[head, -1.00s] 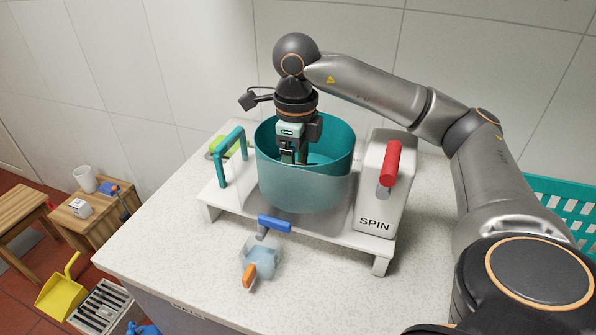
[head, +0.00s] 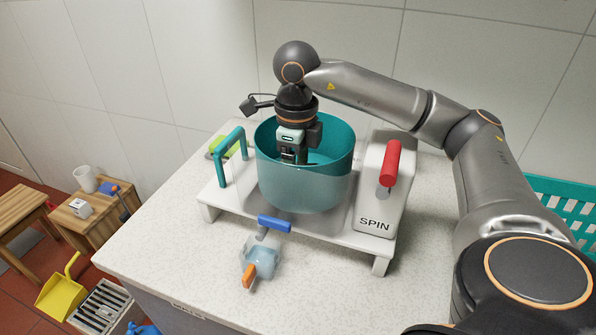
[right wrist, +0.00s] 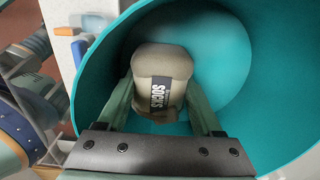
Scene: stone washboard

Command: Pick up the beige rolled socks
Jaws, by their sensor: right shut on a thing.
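The beige rolled socks (right wrist: 163,72) with a dark "SOCKS" label lie inside the teal tub (right wrist: 275,100) in the right wrist view. My right gripper (right wrist: 163,112) has one finger on each side of the socks and is shut on them. In the head view my right gripper (head: 291,156) reaches down into the teal tub (head: 305,193) from above. The tub's wall hides the fingertips and the socks there. My left gripper is not in view.
The tub stands on a white stand with a SPIN box (head: 378,195) and red handle (head: 392,163) on its right and a teal handle (head: 222,160) on its left. A clear container (head: 260,263) is in front. The counter's left side (head: 165,240) is clear.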

